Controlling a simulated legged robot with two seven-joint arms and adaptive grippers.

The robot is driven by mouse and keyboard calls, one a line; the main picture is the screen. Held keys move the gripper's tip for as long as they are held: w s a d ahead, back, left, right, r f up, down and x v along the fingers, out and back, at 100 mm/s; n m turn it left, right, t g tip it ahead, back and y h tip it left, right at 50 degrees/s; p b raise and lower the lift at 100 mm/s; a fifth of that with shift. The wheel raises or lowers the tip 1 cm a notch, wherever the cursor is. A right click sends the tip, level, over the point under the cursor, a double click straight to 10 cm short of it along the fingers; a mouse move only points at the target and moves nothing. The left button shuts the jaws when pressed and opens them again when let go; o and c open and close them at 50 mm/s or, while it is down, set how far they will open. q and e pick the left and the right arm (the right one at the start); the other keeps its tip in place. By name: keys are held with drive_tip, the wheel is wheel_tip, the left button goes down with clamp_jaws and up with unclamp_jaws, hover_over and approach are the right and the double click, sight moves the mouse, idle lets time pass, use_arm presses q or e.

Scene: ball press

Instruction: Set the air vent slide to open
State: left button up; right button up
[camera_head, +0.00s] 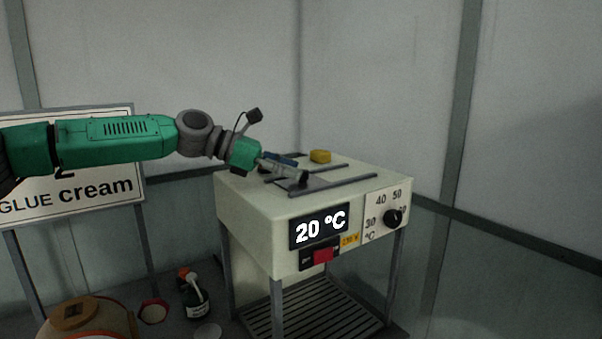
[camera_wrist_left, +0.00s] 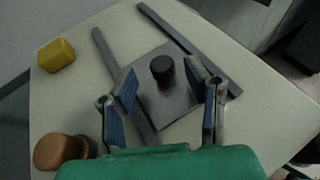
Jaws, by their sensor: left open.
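The air vent slide (camera_wrist_left: 180,103) is a grey square plate with a dark round knob (camera_wrist_left: 162,69), lying between two dark rails (camera_wrist_left: 184,43) on top of a cream machine (camera_head: 256,213). My left gripper (camera_wrist_left: 169,92) is open, with its blue-padded fingers on either side of the knob and apart from it in the left wrist view. In the head view the left gripper (camera_head: 283,167) is low over the machine's top, and the plate is largely hidden by it. My right gripper is in neither view.
A yellow block (camera_head: 320,156) sits on the machine's top, behind the rails. The front has a 20 °C display (camera_head: 320,229), a red switch (camera_head: 323,255) and a black dial (camera_head: 392,218). A brown knob (camera_wrist_left: 58,151) stands near the top's edge. A sign (camera_head: 90,203) and bottle (camera_head: 194,294) are left.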

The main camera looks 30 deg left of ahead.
sight(343, 174)
use_arm(q)
drive_tip(key=shift+x, duration=1.45)
drive_tip(key=shift+r, duration=0.1)
drive_tip(key=shift+s, duration=0.1)
drive_tip(key=shift+c, duration=0.5)
clamp_jaws()
drive_tip(key=w+d+p, duration=0.1)
drive_tip(key=w, duration=0.2)
drive_tip(key=w+d+p, duration=0.1)
drive_tip(key=w+d, duration=0.1)
drive_tip(key=w, duration=0.2)
drive_tip(key=w+d+p, duration=0.1)
drive_tip(key=w, duration=0.3)
drive_tip(key=shift+d, duration=0.25)
drive_tip(key=shift+r, duration=0.15)
drive_tip(key=shift+a, duration=0.15)
